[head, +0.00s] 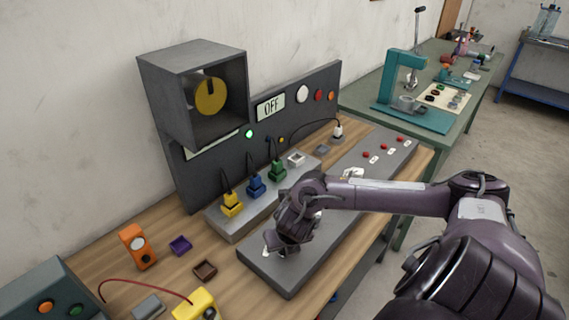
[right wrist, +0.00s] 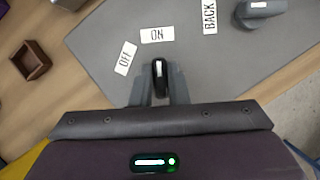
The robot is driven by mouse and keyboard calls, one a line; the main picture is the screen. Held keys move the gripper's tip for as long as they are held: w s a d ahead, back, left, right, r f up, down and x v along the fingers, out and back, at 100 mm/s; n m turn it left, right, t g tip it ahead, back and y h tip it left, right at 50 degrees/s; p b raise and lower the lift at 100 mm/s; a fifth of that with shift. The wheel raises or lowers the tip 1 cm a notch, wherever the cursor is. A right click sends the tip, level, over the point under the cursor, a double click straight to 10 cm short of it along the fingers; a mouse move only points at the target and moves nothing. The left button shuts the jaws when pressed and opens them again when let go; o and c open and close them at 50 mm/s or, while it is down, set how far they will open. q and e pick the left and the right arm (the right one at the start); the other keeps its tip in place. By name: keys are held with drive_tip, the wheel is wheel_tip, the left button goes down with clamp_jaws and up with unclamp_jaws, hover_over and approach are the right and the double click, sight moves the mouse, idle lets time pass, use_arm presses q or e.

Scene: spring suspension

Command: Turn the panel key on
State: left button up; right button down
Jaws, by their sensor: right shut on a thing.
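The panel key (right wrist: 159,78) is a small dark knob with a white mark, set in a grey panel (right wrist: 100,45). In the right wrist view its mark points up, roughly toward the ON label (right wrist: 157,35); the OFF label (right wrist: 125,58) is to its upper left. My right gripper (right wrist: 159,88) is shut on the key, one finger on each side. In the head view my right gripper (head: 278,248) is low over the near end of the long grey panel (head: 290,282), and hides the key. My left gripper is not in view.
A display (head: 271,106) on the upright board reads OFF, and a green lamp (head: 249,134) is lit. Another knob (right wrist: 262,10) stands near the BACK label (right wrist: 209,16). Yellow, blue and green plugs (head: 255,184) stand behind the panel. Small trays (head: 205,270) lie to the left.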

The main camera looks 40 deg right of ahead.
drive_tip(key=c, duration=1.4)
unclamp_jaws()
drive_tip(key=v, duration=0.7)
drive_tip(key=shift+s+r, duration=0.15)
drive_tip(key=shift+r, duration=0.2)
